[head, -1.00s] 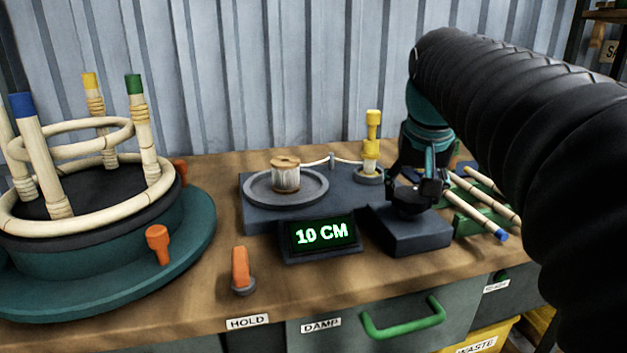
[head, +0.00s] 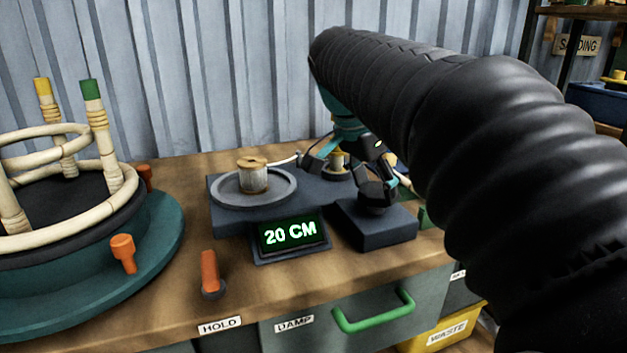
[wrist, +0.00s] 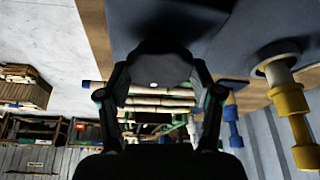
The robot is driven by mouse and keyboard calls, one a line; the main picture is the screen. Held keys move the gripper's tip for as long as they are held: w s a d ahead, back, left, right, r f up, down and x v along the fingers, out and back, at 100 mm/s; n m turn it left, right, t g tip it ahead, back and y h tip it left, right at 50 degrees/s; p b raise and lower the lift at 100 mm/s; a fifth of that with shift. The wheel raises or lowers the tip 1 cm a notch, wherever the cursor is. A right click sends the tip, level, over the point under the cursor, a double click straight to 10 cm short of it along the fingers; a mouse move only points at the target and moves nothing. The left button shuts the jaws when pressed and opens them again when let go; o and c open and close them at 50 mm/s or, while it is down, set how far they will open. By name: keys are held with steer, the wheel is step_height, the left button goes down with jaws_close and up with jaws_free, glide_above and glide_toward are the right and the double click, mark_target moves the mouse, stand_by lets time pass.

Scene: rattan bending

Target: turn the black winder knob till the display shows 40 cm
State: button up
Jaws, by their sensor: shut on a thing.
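The winder display (head: 290,233) reads 20 CM in green digits in the head view. The black winder knob (head: 376,208) stands on a dark square block (head: 372,233) to the right of the display. My gripper (head: 374,187) is down at the knob and shut on it, with fingers on either side. The wrist view shows the dark round knob (wrist: 160,72), with a pale dot, between the fingers of my gripper (wrist: 160,92). The fingers partly cover the knob in the head view. A spool (head: 253,178) stands on the round grey plate (head: 228,200) of the winder.
An orange lever (head: 209,270) stands near the bench's front edge. The teal round stand (head: 150,235) with a rattan frame fills the left. A green drawer handle (head: 375,318) sticks out below. My arm covers much of the right side.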

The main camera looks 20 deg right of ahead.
steer(key=shift+m+g, duration=0.4)
steer(key=shift+m, duration=0.6)
steer(key=o, duration=1.1)
steer(key=shift+w, duration=0.1)
steer(key=v, duration=1.2)
steer(key=shift+a, duration=0.1)
